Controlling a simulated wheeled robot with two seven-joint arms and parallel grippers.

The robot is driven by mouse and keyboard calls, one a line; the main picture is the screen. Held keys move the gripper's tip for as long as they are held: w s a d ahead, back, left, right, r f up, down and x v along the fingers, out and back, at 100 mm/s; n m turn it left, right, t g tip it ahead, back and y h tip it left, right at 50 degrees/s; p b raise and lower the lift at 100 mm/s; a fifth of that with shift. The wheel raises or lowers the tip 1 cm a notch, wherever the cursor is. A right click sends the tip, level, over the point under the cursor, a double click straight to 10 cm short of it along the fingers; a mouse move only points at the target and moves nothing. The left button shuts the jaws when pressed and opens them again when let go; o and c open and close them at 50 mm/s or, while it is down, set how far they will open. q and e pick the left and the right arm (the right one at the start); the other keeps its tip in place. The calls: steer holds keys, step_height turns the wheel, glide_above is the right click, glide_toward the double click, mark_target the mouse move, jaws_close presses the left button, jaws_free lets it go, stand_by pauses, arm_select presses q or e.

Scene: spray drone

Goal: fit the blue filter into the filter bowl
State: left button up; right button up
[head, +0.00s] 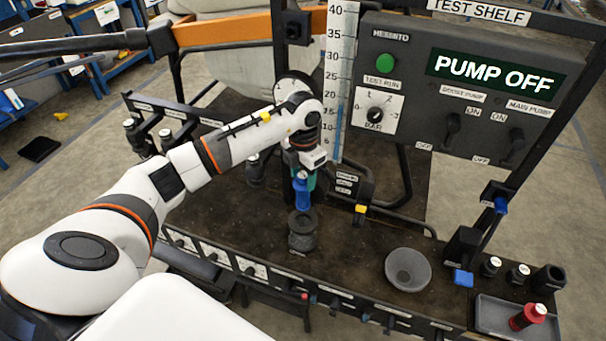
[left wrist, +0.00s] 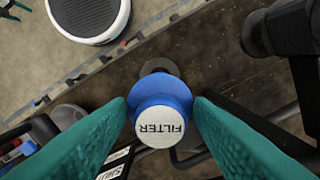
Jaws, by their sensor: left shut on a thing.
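The blue filter (head: 302,195) hangs upright below my left gripper (head: 304,176) in the head view. In the left wrist view, its white cap marked FILTER (left wrist: 160,131) sits between the two green fingers, which are shut on its sides. A dark round cup (head: 302,238), which looks like the filter bowl, stands on the bench just below the filter. The filter's lower end is at or slightly above the cup's rim; I cannot tell whether it is inside. In the left wrist view, the filter covers much of what lies beneath it. My right gripper is not in view.
A grey round dish (head: 408,270) stands to the right on the dark bench. A grey tray (head: 490,316) with a red-topped part (head: 527,316) is at the far right. The panel reading PUMP OFF (head: 495,72) and a white scale (head: 340,80) rise behind. Pipes (head: 395,205) run behind the cup.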

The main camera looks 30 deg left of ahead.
mark_target(302, 203)
arm_select(q)
steer(key=shift+f+b, duration=2)
steer(key=shift+f, duration=0.8)
steer(key=shift+f+b, duration=4)
steer(key=shift+f, duration=1.1)
steer(key=o, duration=1.4)
steer(key=shift+c, duration=0.2)
steer(key=shift+r, duration=0.2)
step_height(302, 203, up, 12)
steer(key=shift+f, duration=0.1)
